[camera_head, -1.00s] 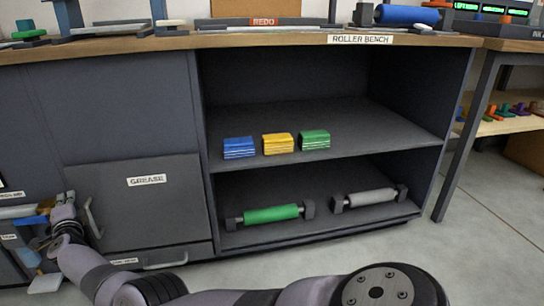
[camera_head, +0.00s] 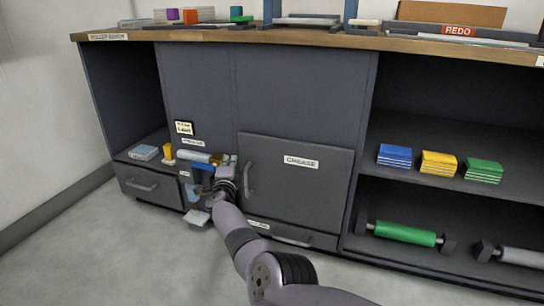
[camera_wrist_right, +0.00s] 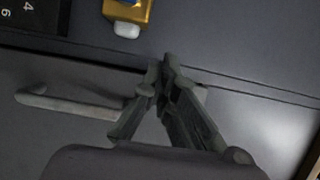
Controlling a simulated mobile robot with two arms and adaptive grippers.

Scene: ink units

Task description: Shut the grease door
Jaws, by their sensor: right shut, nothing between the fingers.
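The grease door (camera_head: 290,190) is a dark grey panel with a GREASE label, low in the middle of the bench front in the head view. Its upright bar handle (camera_head: 249,180) is near its left edge. The door lies close to the cabinet front; I cannot tell whether a small gap is left. My right gripper (camera_head: 226,165) is just left of the handle, by the door's left edge. In the wrist view my right gripper (camera_wrist_right: 166,65) is shut and empty, its tips at a dark seam beside the door, with the handle (camera_wrist_right: 65,103) apart from them. My left gripper is out of view.
A drawer (camera_head: 290,237) is under the door. Open shelves to the right hold coloured blocks (camera_head: 438,163) and rollers (camera_head: 405,234). The floor in front is clear.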

